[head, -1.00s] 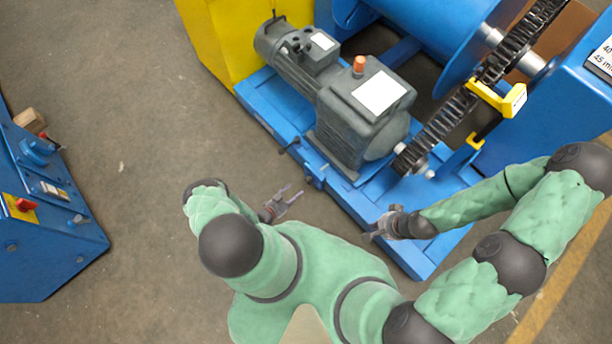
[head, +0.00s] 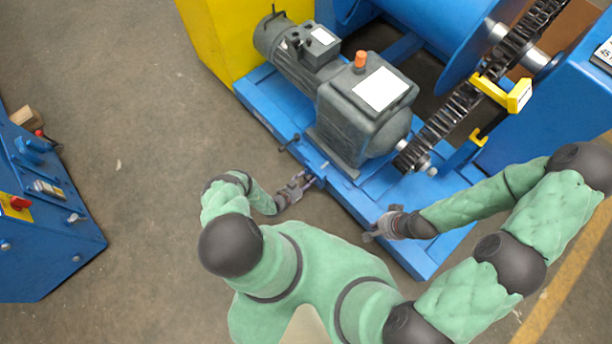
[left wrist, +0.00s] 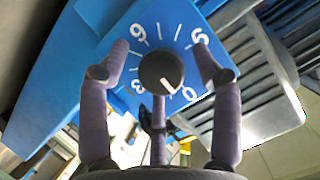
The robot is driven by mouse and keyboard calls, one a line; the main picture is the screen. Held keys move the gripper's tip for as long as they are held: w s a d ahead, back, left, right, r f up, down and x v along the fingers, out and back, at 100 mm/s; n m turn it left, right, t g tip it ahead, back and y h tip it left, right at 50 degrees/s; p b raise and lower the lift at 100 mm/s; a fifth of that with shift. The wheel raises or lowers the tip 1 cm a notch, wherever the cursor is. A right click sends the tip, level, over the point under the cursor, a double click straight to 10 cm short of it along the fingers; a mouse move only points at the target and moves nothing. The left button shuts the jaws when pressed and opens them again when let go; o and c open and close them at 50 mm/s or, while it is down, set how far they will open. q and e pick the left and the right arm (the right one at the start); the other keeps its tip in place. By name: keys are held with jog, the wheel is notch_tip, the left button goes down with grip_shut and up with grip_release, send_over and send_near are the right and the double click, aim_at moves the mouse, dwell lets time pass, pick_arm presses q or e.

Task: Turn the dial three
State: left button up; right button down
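The dial is a dark round knob (left wrist: 161,72) with a white pointer line, on a blue face (left wrist: 178,24) with white ticks and the figures 0, 3, 6 and 9, in the left wrist view. The pointer is aimed down and right, close to the 0. My left gripper (left wrist: 162,58) is open, with its fingers spread around the knob; whether they touch it I cannot tell. In the head view my left gripper (head: 312,181) is at the near edge of the blue machine base (head: 262,105), and the dial is not visible there. My right gripper (head: 370,230) is open and empty near the base's front.
A grey motor with gearbox (head: 365,110) stands on the base, beside a black chain (head: 455,110) with a yellow guard (head: 500,92). A T-shaped handle (head: 289,142) sticks out near my left gripper. A blue control box (head: 45,225) stands at left. The floor between is clear.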

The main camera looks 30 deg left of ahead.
pick_arm(q)
jog(key=c, duration=0.9)
jog(key=shift+o, duration=0.2)
jog(key=shift+a, duration=0.1)
